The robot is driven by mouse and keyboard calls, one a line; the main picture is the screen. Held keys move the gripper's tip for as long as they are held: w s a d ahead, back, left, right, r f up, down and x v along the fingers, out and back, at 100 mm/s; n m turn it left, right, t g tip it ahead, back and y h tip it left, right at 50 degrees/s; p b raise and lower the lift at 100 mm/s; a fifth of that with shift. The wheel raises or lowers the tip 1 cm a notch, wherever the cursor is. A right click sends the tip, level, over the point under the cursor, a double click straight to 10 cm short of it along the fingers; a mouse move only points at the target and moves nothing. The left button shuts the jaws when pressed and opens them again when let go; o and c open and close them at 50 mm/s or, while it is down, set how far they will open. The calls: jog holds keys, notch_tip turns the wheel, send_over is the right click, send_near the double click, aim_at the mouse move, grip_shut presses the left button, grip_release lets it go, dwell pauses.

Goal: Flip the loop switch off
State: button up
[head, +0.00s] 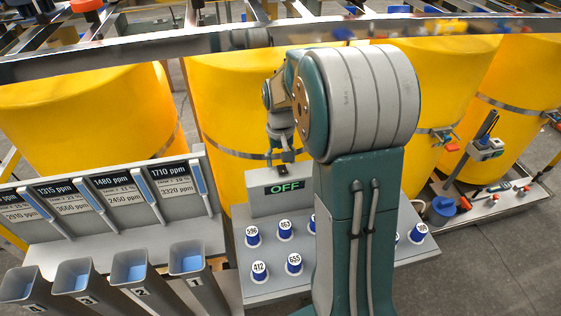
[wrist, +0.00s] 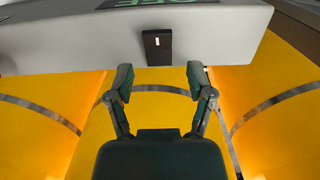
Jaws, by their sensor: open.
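The loop switch (wrist: 157,47) is a small black plate with a pale mark, set in a grey housing (wrist: 90,38) in the wrist view. A green OFF display (head: 285,187) is lit on the housing's front in the head view; its lettering is cut off at the top of the wrist view. My gripper (wrist: 158,78) is open and empty, its two fingertips just short of the switch, one to each side. No contact shows. In the head view my gripper (head: 283,157) is above and behind the display, partly hidden by my arm; I cannot make out the switch there.
Numbered bins (head: 185,258) and ppm panels (head: 170,180) are at left. Yellow tanks (head: 80,115) stand behind. A metal rail (head: 180,45) crosses the top. Tools lie on a bench (head: 490,208) at right.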

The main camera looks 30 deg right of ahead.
aim_at(280, 166)
notch_tip(280, 166, up, 11)
jog(key=shift+w, duration=0.25)
dwell(0.4)
jog(key=s+a+r+n+t, duration=0.1)
jog(key=s+a+t, duration=0.2)
jog(key=s+a, duration=0.3)
jog(key=s+a+r+n+t, duration=0.2)
jog(key=s+a, duration=0.5)
jog(key=s, duration=0.8)
jog(key=shift+t, duration=0.5)
